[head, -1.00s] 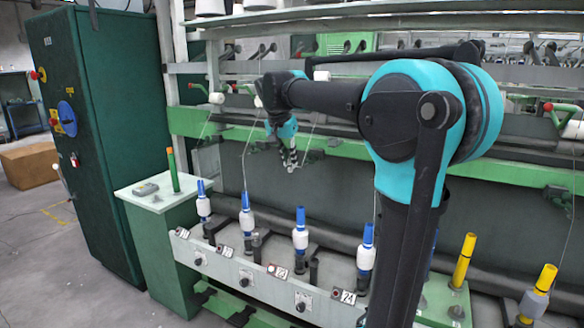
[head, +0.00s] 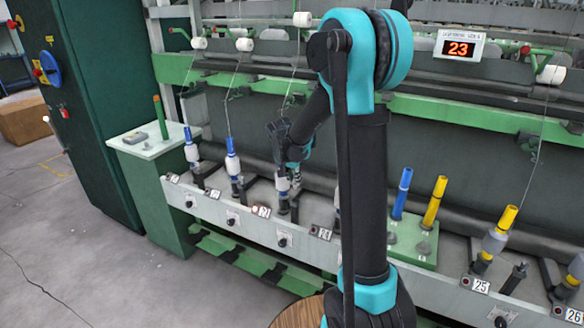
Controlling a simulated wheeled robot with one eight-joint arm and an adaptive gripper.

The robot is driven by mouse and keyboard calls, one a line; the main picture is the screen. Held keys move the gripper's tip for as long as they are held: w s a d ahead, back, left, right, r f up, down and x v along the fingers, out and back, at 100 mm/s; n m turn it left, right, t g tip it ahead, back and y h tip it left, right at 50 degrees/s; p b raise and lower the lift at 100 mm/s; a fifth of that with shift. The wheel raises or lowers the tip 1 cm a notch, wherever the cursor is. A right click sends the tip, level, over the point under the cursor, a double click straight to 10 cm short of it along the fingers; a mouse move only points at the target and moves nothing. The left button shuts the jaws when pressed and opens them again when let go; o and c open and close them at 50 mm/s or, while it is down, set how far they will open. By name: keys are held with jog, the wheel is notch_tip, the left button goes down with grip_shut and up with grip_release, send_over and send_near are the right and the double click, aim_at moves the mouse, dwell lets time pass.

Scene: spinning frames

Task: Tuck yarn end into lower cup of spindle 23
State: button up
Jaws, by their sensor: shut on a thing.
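A pale yarn (head: 291,85) runs down from a white roller towards my gripper. Whether the fingers touch the bobbin I cannot tell.
Spindle 22 (head: 233,163) stands to the left with a blue-topped bobbin. Spindle 24 is mostly behind my arm. Blue (head: 401,193) and yellow (head: 435,203) tubes stand on a green tray. A lit display (head: 460,49) reads 23.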

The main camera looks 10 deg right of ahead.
jog(key=shift+f, duration=3.55)
jog(key=o, duration=0.8)
jog(key=shift+o, duration=0.2)
jog(key=v, duration=1.2)
jog(key=shift+d, duration=0.1)
